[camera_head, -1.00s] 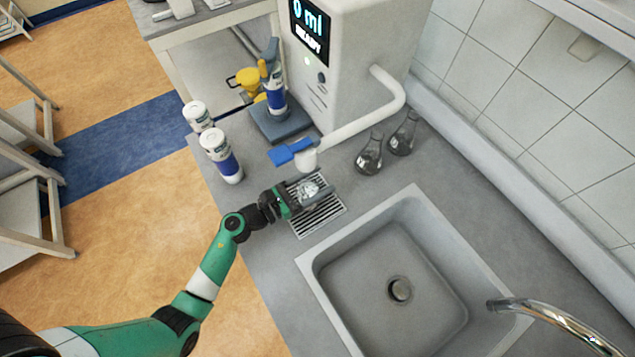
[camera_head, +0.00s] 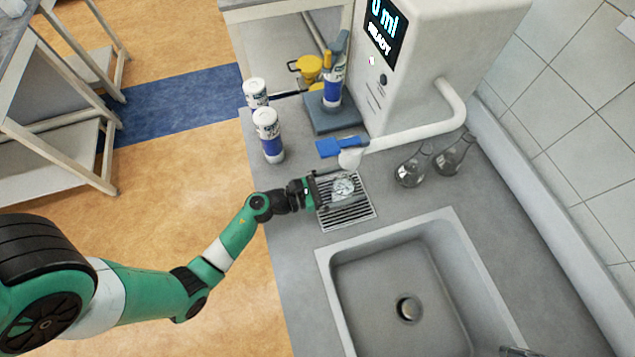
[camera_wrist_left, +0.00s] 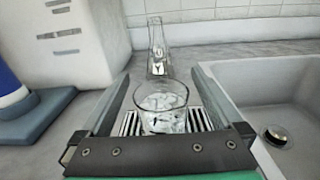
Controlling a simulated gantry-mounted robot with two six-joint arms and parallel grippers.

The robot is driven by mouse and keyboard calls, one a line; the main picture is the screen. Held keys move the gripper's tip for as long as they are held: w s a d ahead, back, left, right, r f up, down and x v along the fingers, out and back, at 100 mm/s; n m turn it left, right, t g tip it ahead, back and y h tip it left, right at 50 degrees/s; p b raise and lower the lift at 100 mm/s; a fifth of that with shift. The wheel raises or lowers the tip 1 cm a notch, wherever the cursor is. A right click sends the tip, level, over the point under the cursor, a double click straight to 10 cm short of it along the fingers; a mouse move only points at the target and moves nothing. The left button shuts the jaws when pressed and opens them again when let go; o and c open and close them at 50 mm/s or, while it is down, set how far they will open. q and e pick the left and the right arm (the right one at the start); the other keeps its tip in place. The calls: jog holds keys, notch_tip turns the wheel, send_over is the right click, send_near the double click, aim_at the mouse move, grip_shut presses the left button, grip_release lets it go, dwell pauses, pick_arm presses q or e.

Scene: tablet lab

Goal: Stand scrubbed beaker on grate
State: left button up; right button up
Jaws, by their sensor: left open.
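The clear glass beaker (camera_head: 343,189) stands upright on the slatted metal grate (camera_head: 351,217) beside the sink. In the left wrist view the beaker (camera_wrist_left: 162,112) is between my fingers, with a gap on each side, and grate slats (camera_wrist_left: 197,119) show beside it. My left gripper (camera_head: 347,184) is open around the beaker, reaching in low from the left. Its two fingers (camera_wrist_left: 160,86) also show in the wrist view. Part of the beaker is hidden by the gripper in the head view. My right gripper is not in view.
The sink (camera_head: 376,252) lies just in front of the grate. Two glass flasks (camera_head: 412,168) are to the right. White bottles (camera_head: 268,137) stand at the back left.

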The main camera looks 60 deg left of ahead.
pick_arm(q)
jog(key=v, duration=1)
jog(key=shift+s, duration=0.1)
